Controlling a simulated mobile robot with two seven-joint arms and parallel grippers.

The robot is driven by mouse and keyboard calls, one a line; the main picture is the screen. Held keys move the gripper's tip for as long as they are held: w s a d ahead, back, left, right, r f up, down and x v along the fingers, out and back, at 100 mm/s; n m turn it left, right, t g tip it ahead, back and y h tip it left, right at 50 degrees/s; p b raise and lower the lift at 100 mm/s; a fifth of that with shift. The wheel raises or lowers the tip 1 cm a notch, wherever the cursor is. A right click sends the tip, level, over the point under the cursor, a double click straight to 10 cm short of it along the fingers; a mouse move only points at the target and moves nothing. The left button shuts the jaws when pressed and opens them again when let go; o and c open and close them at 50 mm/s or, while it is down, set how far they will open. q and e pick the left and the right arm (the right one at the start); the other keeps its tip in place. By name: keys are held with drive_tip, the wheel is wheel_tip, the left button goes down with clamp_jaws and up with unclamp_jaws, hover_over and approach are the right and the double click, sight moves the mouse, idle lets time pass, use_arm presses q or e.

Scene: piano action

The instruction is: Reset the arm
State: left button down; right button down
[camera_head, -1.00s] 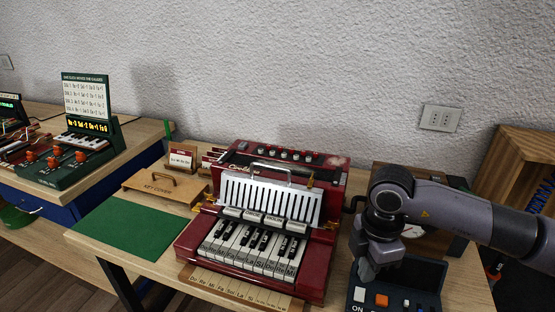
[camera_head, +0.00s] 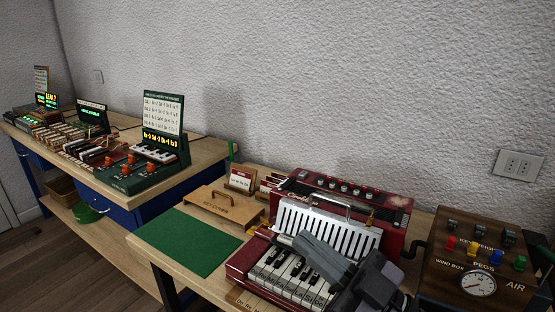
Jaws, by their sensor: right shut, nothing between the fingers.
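My right gripper (camera_head: 318,258) reaches in from the lower right in the head view. It is shut and empty, and hangs over the keys of the red accordion-like instrument (camera_head: 400,218). It covers part of the white and black keys (camera_head: 274,271); I cannot tell whether it touches them. My left gripper is out of view.
A wooden wind box (camera_head: 513,291) with coloured pegs and a dial stands at the right. A green mat (camera_head: 188,241) and a wooden key cover (camera_head: 222,207) lie to the left. The left bench holds a small green keyboard device (camera_head: 131,180) and other electronics.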

drive_tip(key=w+d+f+m+t+h, duration=0.4)
drive_tip(key=d+f+m+t+h, duration=0.15)
drive_tip(key=d+m+h, duration=0.5)
drive_tip(key=s+d+f+m+g+h, duration=0.35)
drive_tip(key=d+f+h, duration=0.25)
drive_tip(key=f+h, duration=0.3)
drive_tip(key=s+d+f+n+g+y, duration=0.1)
drive_tip(key=s+d+f+g+y, duration=0.1)
drive_tip(key=s+f+g, duration=1.35)
drive_tip(key=w+a+f+t+y, duration=0.1)
drive_tip(key=w+a+f+t, duration=0.2)
drive_tip(key=f+t, duration=0.4)
drive_tip(key=t, duration=0.4)
drive_tip(key=shift+w+f+n, duration=0.4)
